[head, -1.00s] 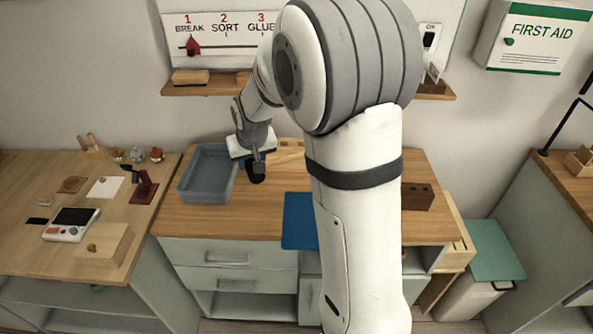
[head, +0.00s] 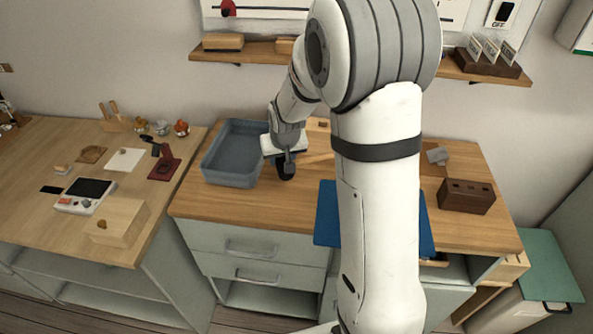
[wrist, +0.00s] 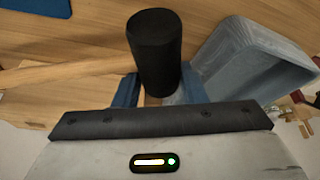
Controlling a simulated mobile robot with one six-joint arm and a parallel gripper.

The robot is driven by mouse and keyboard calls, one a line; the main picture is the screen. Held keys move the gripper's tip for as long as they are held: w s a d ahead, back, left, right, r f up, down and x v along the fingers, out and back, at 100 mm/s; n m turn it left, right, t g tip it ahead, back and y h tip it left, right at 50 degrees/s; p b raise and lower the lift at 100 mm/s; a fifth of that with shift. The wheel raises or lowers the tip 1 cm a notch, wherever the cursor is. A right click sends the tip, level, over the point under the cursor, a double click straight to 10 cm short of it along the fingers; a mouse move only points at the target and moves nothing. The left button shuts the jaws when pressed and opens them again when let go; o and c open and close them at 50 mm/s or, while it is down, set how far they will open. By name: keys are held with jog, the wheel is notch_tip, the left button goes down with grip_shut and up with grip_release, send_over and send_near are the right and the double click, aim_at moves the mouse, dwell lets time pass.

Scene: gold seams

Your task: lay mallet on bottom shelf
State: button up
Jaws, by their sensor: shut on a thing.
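My gripper (head: 287,160) is at the workbench top in the head view, just right of the blue-grey tray. It is shut on the mallet, whose black cylindrical head (head: 286,170) shows at the fingers. In the wrist view the black head (wrist: 155,50) stands out beyond the blue fingers (wrist: 158,92). A pale wooden strip runs left from it; I cannot tell whether it is the handle.
The blue-grey tray (head: 226,174) stands left of my gripper. A blue mat (head: 327,225) lies to the right, partly behind my arm. A dark brown block with holes (head: 467,197) sits farther right. Drawers (head: 250,245) front the workbench. A wall shelf (head: 262,54) hangs above.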

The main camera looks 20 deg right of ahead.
jog(key=shift+s+f, duration=0.1)
jog(key=shift+f, duration=2.55)
jog(key=o, duration=0.8)
jog(key=shift+f, duration=0.15)
jog(key=shift+c, duration=0.2)
jog(key=o, duration=0.5)
jog(key=shift+c, duration=0.2)
